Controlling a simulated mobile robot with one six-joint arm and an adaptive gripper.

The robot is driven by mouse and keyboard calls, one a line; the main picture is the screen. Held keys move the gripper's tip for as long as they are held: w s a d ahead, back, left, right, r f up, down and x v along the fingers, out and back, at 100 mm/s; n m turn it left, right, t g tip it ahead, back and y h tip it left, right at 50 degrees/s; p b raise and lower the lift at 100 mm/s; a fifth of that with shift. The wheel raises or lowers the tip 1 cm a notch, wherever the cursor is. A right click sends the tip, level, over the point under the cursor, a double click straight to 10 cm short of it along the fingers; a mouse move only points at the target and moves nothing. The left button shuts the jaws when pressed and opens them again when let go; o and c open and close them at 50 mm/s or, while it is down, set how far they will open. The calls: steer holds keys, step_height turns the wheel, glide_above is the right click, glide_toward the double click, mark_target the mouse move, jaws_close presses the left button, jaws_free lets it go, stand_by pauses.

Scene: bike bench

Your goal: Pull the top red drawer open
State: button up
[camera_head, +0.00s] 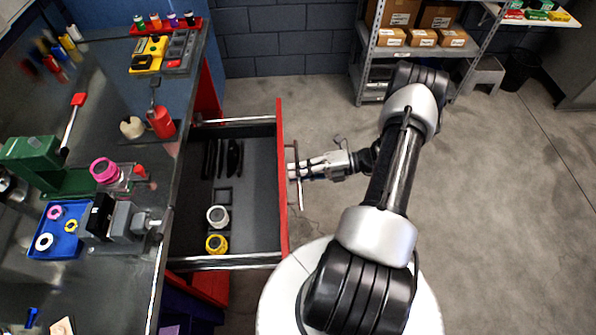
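The top red drawer (282,172) stands well out from the bench, and its dark inside shows. Inside lie several black tools (222,158), a white-topped jar (217,216) and a yellow-topped jar (216,244). A bar handle (298,184) runs along the outer side of the red front. My gripper (296,171) reaches from the right to the handle, with its fingertips at the bar. From above I cannot tell whether the fingers are closed on it.
A shelf with boxes (420,38) stands at the back. The floor (510,220) right of my arm is clear.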

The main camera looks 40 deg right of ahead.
steer(key=o, duration=0.4)
steer(key=v, duration=1.2)
steer(key=shift+a, duration=0.1)
steer(key=w+a+r+n+g+h, duration=0.25)
steer(key=a+r+n+g, duration=0.35)
steer(key=r+n, duration=0.4)
steer(key=w+a+r+n+g+h, duration=0.2)
steer(key=a+r+n+g+h, duration=0.1)
steer(key=a+r+n, duration=0.65)
steer(key=s+a+r+n+t+h, duration=0.1)
steer(key=s+a+r+n+h, duration=0.1)
steer(key=n, duration=0.6)
steer(key=s+a+r+n+t+h, duration=0.2)
steer(key=s+a+r+n+h, duration=0.1)
steer(key=s+a+r+n, duration=0.2)
steer(key=s+a+r+n+t+h, duration=0.1)
steer(key=s+a+r+n, duration=0.3)
steer(key=n, duration=0.6)
steer(key=shift+s+a+r+n+t+h, duration=0.1)
steer(key=shift+a+r+n+t+h, duration=0.1)
steer(key=shift+a+h, duration=0.25)
steer(key=shift+s+a+r+n+t+h, duration=0.15)
steer(key=shift+a+r+h, duration=0.1)
steer(key=shift+a, duration=0.4)
